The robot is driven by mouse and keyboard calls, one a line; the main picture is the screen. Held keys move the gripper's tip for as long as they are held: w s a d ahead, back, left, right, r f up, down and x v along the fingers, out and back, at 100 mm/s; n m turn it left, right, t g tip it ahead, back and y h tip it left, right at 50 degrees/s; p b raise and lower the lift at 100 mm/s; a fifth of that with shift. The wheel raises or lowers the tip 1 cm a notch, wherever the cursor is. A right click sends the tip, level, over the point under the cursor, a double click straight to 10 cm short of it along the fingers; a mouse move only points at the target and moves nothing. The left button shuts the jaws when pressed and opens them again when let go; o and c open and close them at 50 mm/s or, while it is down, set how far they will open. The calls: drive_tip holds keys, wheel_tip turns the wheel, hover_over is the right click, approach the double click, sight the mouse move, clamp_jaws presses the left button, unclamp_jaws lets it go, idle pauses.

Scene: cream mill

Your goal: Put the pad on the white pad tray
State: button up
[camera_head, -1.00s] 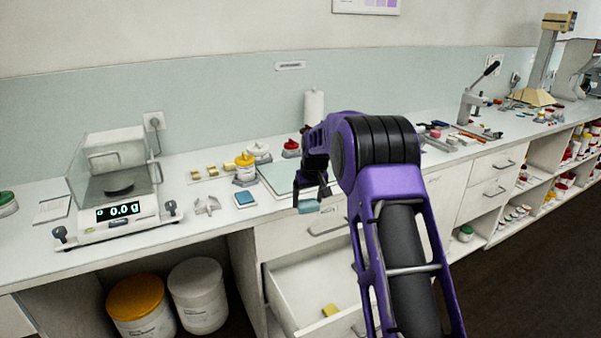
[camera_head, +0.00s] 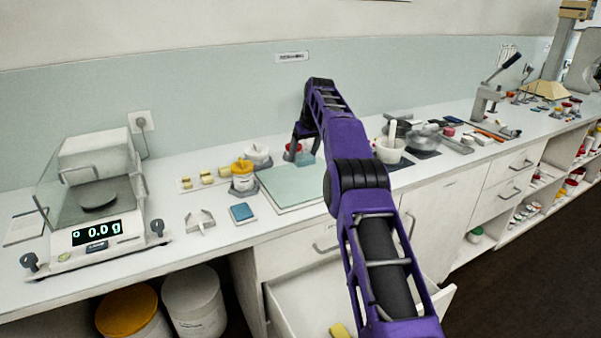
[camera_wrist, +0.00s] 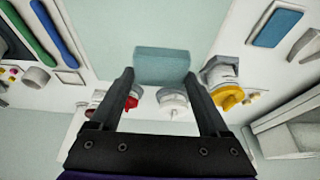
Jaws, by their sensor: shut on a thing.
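My gripper (camera_wrist: 159,78) is shut on a pale blue-teal pad (camera_wrist: 163,64), held across the fingertips in the wrist view. In the head view the pad (camera_head: 305,159) is near the back of the counter, above or just behind the pale green board, partly hidden by my arm. A small white-edged tray (camera_head: 252,218) with a blue square face lies left of the board. It also shows at the upper right of the wrist view (camera_wrist: 252,38). I cannot tell for sure whether it is the white pad tray.
The pale green board (camera_head: 290,185) lies on the counter. A yellow-lidded jar (camera_head: 243,178) and a white-lidded jar (camera_head: 258,156) stand left of it. A balance (camera_head: 98,200) is at far left, a mortar (camera_head: 390,148) at right. A drawer (camera_head: 300,305) below stands open.

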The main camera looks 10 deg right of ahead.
drive_tip(key=shift+w, duration=0.25)
wheel_tip(320, 180, down, 5)
drive_tip(key=b, duration=0.3)
drive_tip(key=shift+f, duration=0.15)
drive_tip(key=shift+f+b, duration=0.6)
drive_tip(key=shift+f, duration=1.6)
drive_tip(key=shift+f, duration=0.1)
drive_tip(key=o, duration=1.3)
